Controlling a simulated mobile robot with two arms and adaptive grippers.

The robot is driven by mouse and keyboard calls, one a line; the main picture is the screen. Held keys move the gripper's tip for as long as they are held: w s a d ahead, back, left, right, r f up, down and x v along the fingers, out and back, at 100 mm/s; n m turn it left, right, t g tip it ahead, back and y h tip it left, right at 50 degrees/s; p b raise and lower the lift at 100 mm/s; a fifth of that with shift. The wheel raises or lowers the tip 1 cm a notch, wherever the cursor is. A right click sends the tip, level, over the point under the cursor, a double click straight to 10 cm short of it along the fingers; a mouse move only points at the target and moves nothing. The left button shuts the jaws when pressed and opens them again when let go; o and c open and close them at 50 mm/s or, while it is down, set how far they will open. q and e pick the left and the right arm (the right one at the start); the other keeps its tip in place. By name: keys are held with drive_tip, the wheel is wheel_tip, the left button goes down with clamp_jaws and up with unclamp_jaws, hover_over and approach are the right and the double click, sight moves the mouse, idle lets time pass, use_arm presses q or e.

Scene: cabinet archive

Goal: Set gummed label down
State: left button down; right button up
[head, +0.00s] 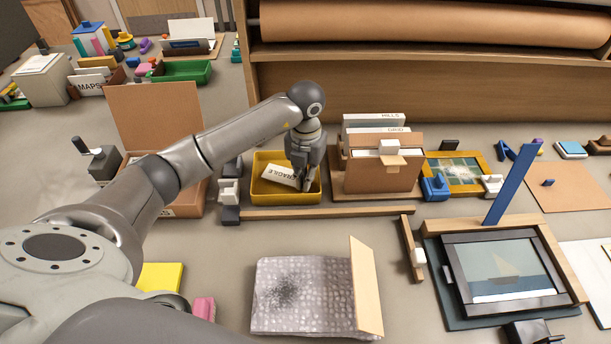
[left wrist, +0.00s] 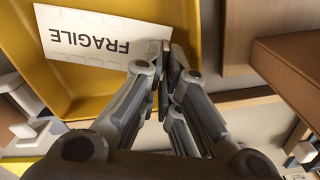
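The gummed label (head: 281,175) is a white strip printed FRAGILE. It lies at a slant inside the yellow tray (head: 272,197), and it also shows in the left wrist view (left wrist: 88,40). My left gripper (head: 306,186) points down into the right part of the tray. In the left wrist view its fingertips (left wrist: 169,60) are close together at the label's end, which appears pinched between them. Whether the label's underside rests on the tray floor is hard to tell. My right gripper is not in view.
A cardboard box with files (head: 382,172) stands close right of the tray. An open carton (head: 160,125) stands to the left. A wooden strip (head: 325,212) runs along the tray's front. Bubble wrap (head: 303,293) and a framed picture (head: 503,268) lie nearer.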

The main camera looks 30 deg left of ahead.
use_arm(q)
drive_tip(key=shift+f, duration=0.6)
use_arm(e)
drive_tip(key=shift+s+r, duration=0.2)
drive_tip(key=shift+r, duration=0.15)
use_arm(q)
drive_tip(key=shift+f, duration=0.1)
drive_tip(key=shift+f, duration=0.15)
drive_tip(key=c, duration=1.9)
unclamp_jaws()
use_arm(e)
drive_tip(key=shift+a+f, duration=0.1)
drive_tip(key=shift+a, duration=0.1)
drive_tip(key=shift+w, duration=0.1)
